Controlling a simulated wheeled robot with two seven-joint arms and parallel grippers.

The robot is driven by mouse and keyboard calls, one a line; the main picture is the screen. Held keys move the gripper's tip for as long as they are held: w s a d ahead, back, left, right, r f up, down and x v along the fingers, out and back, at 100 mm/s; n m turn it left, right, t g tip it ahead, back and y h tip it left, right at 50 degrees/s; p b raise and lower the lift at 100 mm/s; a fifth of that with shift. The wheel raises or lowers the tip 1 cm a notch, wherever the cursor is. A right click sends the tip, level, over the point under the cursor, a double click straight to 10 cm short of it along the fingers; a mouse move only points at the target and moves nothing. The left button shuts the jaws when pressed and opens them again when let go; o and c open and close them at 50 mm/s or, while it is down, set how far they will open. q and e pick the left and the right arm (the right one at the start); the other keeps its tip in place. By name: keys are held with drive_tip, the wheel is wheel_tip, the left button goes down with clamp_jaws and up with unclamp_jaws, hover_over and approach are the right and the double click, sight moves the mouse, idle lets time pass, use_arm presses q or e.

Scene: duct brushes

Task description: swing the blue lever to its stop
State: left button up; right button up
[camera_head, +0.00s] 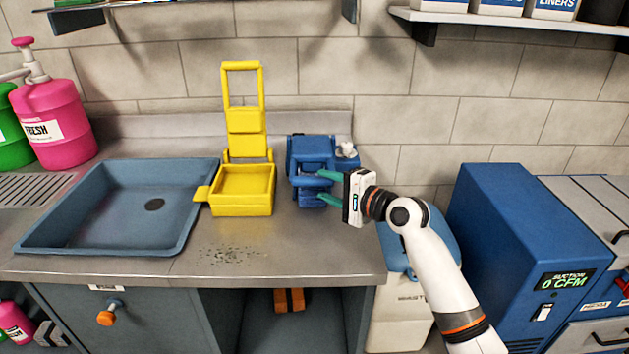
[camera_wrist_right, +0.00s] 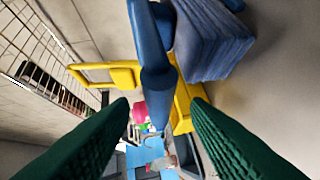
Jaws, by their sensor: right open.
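A blue device (camera_head: 318,152) stands on the counter, just right of the yellow press. A blue lever (camera_head: 305,182) sticks out from its front. My right gripper (camera_head: 323,186) comes in from the right with its green fingers open, one above and one below the lever's end. In the right wrist view the blue lever (camera_wrist_right: 154,65) runs between the two spread fingers, and I see a gap to each. The device's blue body (camera_wrist_right: 213,45) shows behind it at top right. My left gripper is not in view.
The yellow press (camera_head: 243,190) stands with its upper part raised, close to the left of the blue device. A blue-grey sink (camera_head: 120,235) lies further left. Dark crumbs (camera_head: 232,256) lie on the front counter. A blue suction cabinet (camera_head: 510,240) stands at right.

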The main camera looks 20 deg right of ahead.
sight(321, 183)
drive_tip(key=x, duration=0.4)
drive_tip(key=shift+d, duration=0.1)
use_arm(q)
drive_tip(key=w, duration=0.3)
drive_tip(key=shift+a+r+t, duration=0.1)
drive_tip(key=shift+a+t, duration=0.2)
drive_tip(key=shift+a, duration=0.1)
use_arm(e)
drive_tip(key=shift+w, duration=0.1)
drive_tip(key=shift+c, duration=0.5)
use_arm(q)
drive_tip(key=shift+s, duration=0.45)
use_arm(e)
clamp_jaws()
